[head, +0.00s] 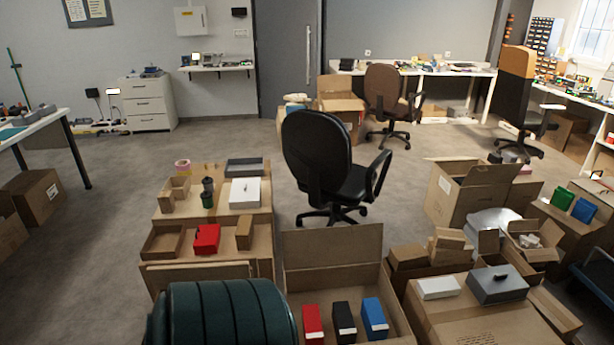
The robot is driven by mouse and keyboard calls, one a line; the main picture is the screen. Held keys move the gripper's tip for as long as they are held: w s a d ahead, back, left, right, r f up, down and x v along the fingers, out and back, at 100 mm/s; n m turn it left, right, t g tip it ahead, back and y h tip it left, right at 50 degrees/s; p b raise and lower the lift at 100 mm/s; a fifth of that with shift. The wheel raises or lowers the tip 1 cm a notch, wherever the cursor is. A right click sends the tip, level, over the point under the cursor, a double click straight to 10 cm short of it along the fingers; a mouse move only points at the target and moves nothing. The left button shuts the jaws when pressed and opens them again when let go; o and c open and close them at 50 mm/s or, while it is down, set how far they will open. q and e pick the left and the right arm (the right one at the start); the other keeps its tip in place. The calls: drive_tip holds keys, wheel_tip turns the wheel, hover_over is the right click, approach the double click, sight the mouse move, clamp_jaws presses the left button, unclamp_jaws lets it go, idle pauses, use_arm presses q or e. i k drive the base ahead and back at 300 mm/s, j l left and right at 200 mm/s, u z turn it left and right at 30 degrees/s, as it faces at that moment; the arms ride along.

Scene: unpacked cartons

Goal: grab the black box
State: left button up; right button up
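The black box (344,320) stands upright inside an open cardboard carton (333,246) at the bottom centre of the head view. A red box (312,325) stands close on its left and a blue box (375,318) close on its right, with narrow gaps between them. The lower part of the black box is near the carton's front side. Neither of my grippers shows in the head view.
A dark green ribbed cylinder (222,315) fills the front left. Cartons with a red box (207,239) and a white box (245,192) stand behind it. A grey box (497,285) sits on a carton at right. A black office chair (318,150) stands behind the open carton.

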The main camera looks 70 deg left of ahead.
sight(344, 327)
drive_tip(key=u, duration=1.85)
